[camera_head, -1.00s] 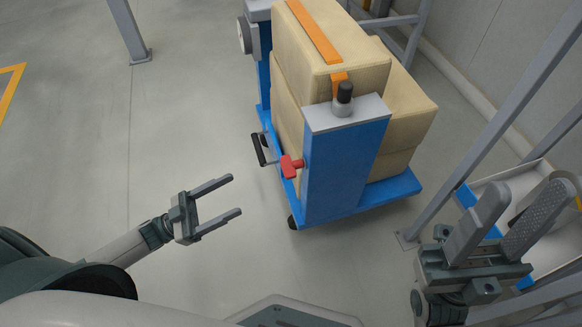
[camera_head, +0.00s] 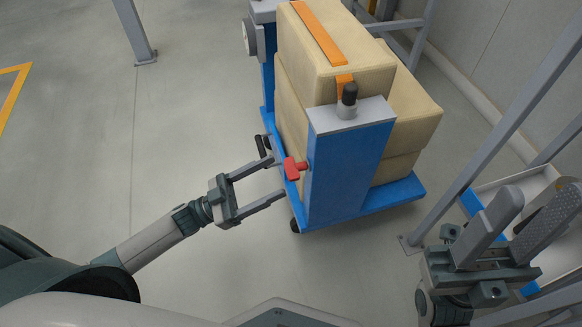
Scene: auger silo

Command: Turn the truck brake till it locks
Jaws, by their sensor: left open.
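A blue truck (camera_head: 343,180) with a grey-topped front post stands in the middle, loaded with tan sacks. A red brake handle (camera_head: 293,169) sticks out from the left side of the post. My left gripper (camera_head: 279,177) is open and empty, its fingertips just left of the red handle, one above and one below its level. I cannot tell whether a finger touches it.
The tan sacks (camera_head: 335,70) carry an orange strap. A black knob (camera_head: 349,94) stands on the post top. Grey metal struts (camera_head: 500,125) and a white tray (camera_head: 525,190) stand at the right.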

